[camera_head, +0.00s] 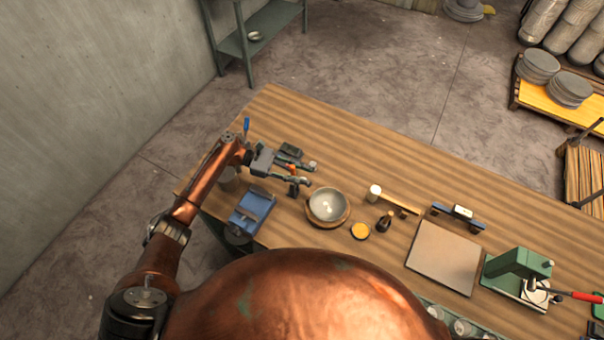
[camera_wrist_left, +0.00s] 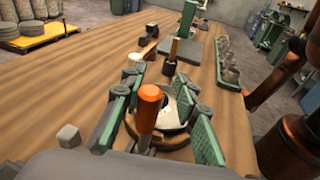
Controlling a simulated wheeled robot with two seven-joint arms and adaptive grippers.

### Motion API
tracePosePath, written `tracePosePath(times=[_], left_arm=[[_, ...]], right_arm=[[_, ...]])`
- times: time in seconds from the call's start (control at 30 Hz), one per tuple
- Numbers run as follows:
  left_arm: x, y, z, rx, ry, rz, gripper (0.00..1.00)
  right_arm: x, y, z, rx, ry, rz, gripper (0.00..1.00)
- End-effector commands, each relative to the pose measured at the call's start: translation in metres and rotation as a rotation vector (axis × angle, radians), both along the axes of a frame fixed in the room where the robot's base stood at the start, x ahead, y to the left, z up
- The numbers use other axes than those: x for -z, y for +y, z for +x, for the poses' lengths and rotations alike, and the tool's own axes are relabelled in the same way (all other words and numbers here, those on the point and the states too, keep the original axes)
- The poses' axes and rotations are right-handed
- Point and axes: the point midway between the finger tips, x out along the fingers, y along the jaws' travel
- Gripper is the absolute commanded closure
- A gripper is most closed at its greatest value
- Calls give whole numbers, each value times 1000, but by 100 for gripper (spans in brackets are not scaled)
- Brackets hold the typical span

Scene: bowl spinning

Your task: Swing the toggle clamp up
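An orange-red handle, which I take to be the toggle clamp's (camera_head: 292,169), shows at my left gripper in the head view. In the left wrist view the handle (camera_wrist_left: 149,105) stands up between the green finger pads, nearer the left pad. My left gripper (camera_head: 307,175) is open, with its fingers on both sides of the handle and a visible gap to the right pad; the fingertips (camera_wrist_left: 168,88) point toward the bowl. The clamp's base is hidden by the gripper. My right gripper is in neither view.
A grey bowl (camera_head: 326,204) on a round wooden piece sits just right of the gripper. A blue device (camera_head: 251,209) is nearby. A mallet (camera_head: 396,201), a yellow tin (camera_head: 360,231), a flat board (camera_head: 445,257) and a green press (camera_head: 515,270) lie further right. The table's far side is clear.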

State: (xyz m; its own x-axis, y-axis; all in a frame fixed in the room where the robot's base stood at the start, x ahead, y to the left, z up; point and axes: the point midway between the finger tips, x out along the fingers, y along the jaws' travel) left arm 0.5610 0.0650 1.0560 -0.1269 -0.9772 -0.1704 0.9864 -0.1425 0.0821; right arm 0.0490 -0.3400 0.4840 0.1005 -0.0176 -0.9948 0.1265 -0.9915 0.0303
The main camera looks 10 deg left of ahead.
Motion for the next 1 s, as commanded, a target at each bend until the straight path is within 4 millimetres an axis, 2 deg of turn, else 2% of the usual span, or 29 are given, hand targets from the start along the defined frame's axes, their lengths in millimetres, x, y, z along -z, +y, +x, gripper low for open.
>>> tracePosePath(times=[0.33,0.47,0.57,0.8,1.0], left_arm=[[0,0,0,1,-1,-1,69],[-2,10,1,1,0,1,69],[-5,26,4,-2,-1,2,69],[-13,81,11,-11,-1,3,69],[-18,109,14,-4,1,3,69]], right_arm=[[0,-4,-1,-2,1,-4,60],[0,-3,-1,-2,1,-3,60],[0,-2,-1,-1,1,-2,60],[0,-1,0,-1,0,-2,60],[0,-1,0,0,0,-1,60]])
